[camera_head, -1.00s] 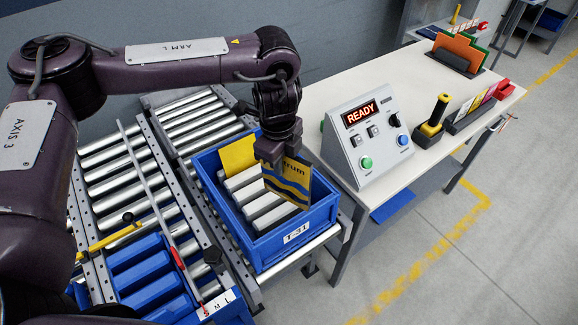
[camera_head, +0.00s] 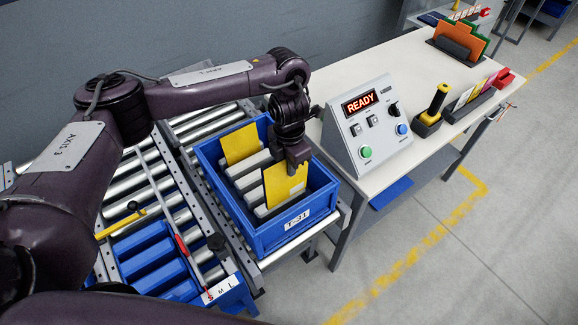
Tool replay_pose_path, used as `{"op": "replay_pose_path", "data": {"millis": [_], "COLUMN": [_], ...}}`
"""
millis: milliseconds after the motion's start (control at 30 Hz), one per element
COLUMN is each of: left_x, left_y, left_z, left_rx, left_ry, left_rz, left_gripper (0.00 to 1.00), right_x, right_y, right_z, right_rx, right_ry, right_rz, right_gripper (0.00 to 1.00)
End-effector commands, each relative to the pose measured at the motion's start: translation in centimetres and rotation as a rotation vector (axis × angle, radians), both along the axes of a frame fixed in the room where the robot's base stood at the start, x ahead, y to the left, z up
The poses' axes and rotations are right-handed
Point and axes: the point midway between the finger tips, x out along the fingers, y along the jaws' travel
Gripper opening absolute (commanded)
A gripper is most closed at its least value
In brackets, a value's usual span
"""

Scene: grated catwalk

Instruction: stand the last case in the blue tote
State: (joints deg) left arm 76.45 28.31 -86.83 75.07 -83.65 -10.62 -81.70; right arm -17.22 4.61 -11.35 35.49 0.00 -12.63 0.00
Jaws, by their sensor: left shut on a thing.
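The blue tote (camera_head: 284,238) stands on rollers, with a white label on its front wall and grey slotted bars inside. One yellow case (camera_head: 240,144) stands at its back left. My left gripper (camera_head: 296,168) is shut on the top edge of another yellow case (camera_head: 281,190). This case is upright inside the tote's outline, towards the front right. Its lower edge is among the grey bars; whether it rests on the tote's floor cannot be told. My right gripper is out of view.
A console (camera_head: 366,125) reading READY stands on the white bench (camera_head: 425,80) right of the tote. A yellow-handled tool (camera_head: 434,105) and a rack of thin items (camera_head: 474,95) are further right. More rollers (camera_head: 140,188) lie to the left.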

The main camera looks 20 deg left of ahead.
Motion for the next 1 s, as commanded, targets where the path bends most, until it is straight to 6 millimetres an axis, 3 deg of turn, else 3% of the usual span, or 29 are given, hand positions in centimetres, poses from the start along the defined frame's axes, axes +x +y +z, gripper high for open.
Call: {"op": "replay_pose_path", "data": {"millis": [600,1000], "left_x": [0.0,0.0], "left_y": [0.0,0.0], "left_z": [-4.7,-4.8], "left_rx": [-0.001,0.000], "left_ry": [-0.001,-0.001], "left_rz": [-0.008,-0.007], "left_gripper": [0.00,0.00], "right_x": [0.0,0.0], "right_y": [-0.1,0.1], "right_z": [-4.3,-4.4], "right_rx": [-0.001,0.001], "right_ry": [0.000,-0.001], "right_rz": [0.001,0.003], "right_gripper": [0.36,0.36]}}
